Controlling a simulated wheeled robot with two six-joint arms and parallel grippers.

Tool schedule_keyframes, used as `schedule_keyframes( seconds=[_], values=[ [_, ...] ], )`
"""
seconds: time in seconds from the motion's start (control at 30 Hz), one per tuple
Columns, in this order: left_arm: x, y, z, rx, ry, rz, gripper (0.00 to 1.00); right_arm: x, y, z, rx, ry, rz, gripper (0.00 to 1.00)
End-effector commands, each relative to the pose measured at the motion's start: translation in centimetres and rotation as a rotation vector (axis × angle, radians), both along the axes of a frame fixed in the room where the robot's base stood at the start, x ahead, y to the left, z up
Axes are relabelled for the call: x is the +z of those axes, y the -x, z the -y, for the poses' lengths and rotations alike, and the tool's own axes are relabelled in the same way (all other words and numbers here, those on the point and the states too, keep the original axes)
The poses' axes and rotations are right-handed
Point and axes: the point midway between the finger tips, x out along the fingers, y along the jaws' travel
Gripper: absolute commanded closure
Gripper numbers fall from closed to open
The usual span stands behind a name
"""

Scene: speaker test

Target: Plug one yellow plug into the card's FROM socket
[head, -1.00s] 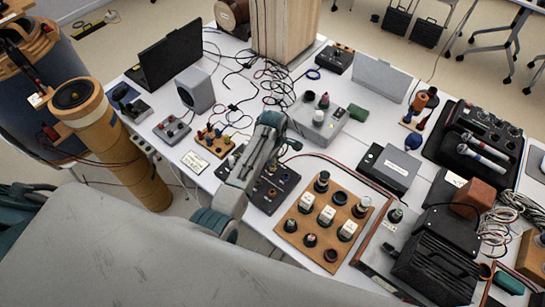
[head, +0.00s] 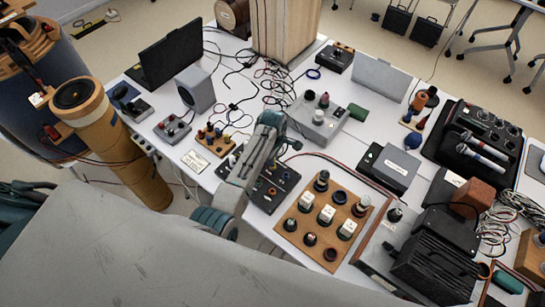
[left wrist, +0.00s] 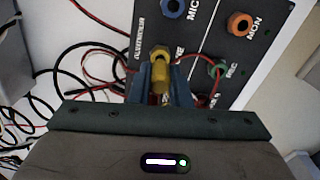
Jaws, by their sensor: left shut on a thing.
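My left gripper (head: 270,140) is over the dark socket panel (head: 277,193) in the head view, where my own arm hides its fingertips. In the left wrist view the jaws are shut on a yellow plug (left wrist: 160,73). The plug points at the panel (left wrist: 225,45), close to a socket position in its near row. I cannot tell whether its tip is inside a socket. My right gripper is not in view.
A small wooden stand with coloured plugs (head: 215,142) is left of the panel. A wooden board with knobs (head: 325,222) is close on its right. A grey speaker (head: 196,90) and loose black cables (head: 270,75) are behind. Red cables run near the plug.

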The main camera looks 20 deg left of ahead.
Motion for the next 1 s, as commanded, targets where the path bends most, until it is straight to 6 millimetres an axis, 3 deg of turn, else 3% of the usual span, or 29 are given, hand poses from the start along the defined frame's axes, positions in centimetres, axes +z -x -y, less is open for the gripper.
schedule_keyframes(
  seconds=[1.0],
  values=[
    [-1.9,0.1,0.0,0.0,0.0,-0.002,1.0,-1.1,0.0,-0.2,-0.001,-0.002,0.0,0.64]
  ],
)
